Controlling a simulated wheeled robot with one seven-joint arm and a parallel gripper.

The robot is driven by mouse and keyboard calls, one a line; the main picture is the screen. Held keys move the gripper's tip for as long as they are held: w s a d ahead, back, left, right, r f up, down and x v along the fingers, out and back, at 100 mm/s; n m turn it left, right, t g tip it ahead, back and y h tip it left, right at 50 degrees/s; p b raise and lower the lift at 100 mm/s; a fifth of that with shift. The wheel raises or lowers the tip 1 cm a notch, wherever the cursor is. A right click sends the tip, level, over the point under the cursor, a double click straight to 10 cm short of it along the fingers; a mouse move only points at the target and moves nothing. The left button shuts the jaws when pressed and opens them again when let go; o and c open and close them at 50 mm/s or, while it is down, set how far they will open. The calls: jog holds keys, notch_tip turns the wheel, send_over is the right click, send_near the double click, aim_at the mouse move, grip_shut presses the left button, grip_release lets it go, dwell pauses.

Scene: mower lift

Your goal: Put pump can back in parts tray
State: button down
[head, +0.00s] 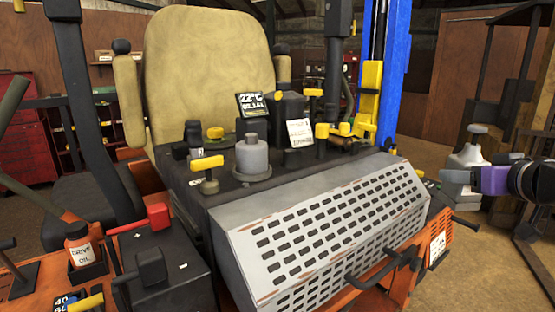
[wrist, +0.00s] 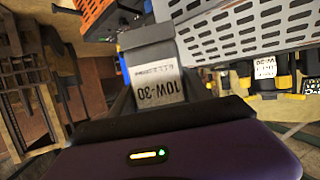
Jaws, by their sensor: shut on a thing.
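In the wrist view the can (wrist: 150,58) shows a grey end and a white label reading 10W-30. My gripper (head: 458,177) is shut on the can, coming in from the right with its purple wrist behind. The fingers partly cover the can's lower body. I cannot pick out the parts tray for certain in either view.
A slotted grey cover (head: 330,235) fills the middle of the machine, left of the can. An orange side ledge (head: 436,238) with a handle and a white card lies below. A blue post (head: 394,65) stands behind. Open floor (head: 470,285) lies at the lower right.

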jog(key=s+a+f+h+b, duration=0.1)
jog(key=s+a+f, duration=0.15)
jog(key=f, duration=0.75)
jog(key=s+a+f+m+b, duration=0.1)
jog(key=s+a+f, duration=0.15)
jog(key=f, duration=0.75)
jog(key=s+a+f+h, duration=0.1)
jog(key=s+f, duration=0.2)
jog(key=f, duration=0.7)
jog(key=s+a+f+b, duration=0.1)
jog(key=s+a+f, duration=0.3)
jog(key=f, duration=0.3)
jog(key=s+a+f+y+b, duration=0.1)
jog(key=s+a+f, duration=0.3)
jog(key=s+f, duration=0.2)
jog(key=s+a+f+b, duration=0.1)
jog(key=s+a+f, duration=0.4)
jog(key=f, duration=0.5)
jog(key=shift+s+f+n+y, duration=0.15)
jog(key=shift+s+n+y, duration=0.15)
jog(key=shift+s, duration=0.05)
